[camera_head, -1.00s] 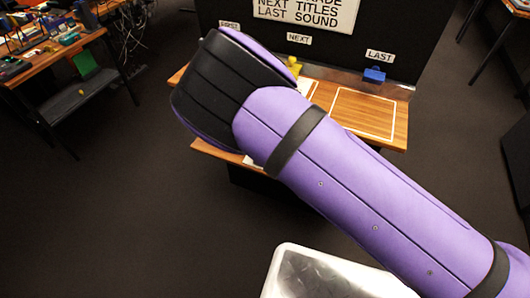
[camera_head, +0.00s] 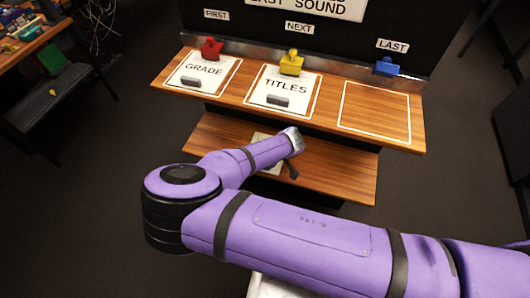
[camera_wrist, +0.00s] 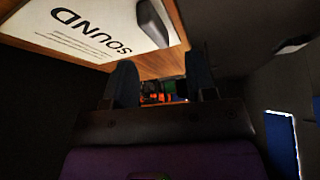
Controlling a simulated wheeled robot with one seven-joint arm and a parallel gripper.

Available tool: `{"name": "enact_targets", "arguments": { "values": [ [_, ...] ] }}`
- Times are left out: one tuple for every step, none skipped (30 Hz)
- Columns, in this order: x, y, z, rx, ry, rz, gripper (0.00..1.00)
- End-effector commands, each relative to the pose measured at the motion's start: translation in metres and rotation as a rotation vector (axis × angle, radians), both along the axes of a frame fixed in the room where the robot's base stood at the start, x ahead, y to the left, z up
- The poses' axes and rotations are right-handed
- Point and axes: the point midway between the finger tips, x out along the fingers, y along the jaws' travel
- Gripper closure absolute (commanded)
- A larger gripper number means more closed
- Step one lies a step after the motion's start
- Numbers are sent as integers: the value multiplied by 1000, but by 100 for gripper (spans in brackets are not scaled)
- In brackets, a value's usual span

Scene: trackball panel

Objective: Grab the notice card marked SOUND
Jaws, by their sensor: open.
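The white notice card marked SOUND (camera_wrist: 92,28) shows at the upper left of the wrist view, lying on a wooden surface. A dark grey grip block (camera_wrist: 152,22) stands at its right side. In the head view, a pale card (camera_head: 262,140) lies on the lower wooden shelf, mostly hidden behind my arm; its lettering cannot be read there. My gripper (camera_wrist: 162,82) is open, its two dark fingers apart with nothing between them. The SOUND card lies beyond the fingertips to the upper left, apart from them. In the head view my gripper (camera_head: 293,168) is over the lower shelf.
The upper shelf bears the GRADE card (camera_head: 203,72) under FIRST and the TITLES card (camera_head: 284,92) under NEXT. The outlined space (camera_head: 376,112) under LAST is bare. Red (camera_head: 211,49), yellow (camera_head: 291,62) and blue (camera_head: 386,67) pieces stand behind. The upper shelf edge overhangs the lower shelf.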

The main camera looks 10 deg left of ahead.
Motion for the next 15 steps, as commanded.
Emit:
{"name": "enact_targets", "arguments": {
  "values": [
    [1, 4, -8, -2, 0, 3, 49],
    [2, 6, -13, -2, -1, 4, 49],
    [2, 9, -19, -3, 0, 4, 49],
    [2, 11, -22, -2, 1, 4, 49],
    [3, 13, -26, -2, 1, 4, 49],
    [4, 16, -30, -2, 1, 4, 49],
    [5, 18, -33, -2, 0, 3, 49],
    [5, 19, -35, -1, 0, 2, 49],
    [6, 21, -38, -1, 1, 1, 49],
    [6, 21, -39, -1, 1, 1, 49],
    [6, 22, -40, -1, 1, 1, 49],
    [6, 22, -41, -1, 1, 0, 49],
    [6, 22, -41, -1, 0, 0, 49],
    [6, 22, -41, -1, 0, 0, 49],
    [6, 22, -41, -1, 0, 0, 49]
  ]
}}
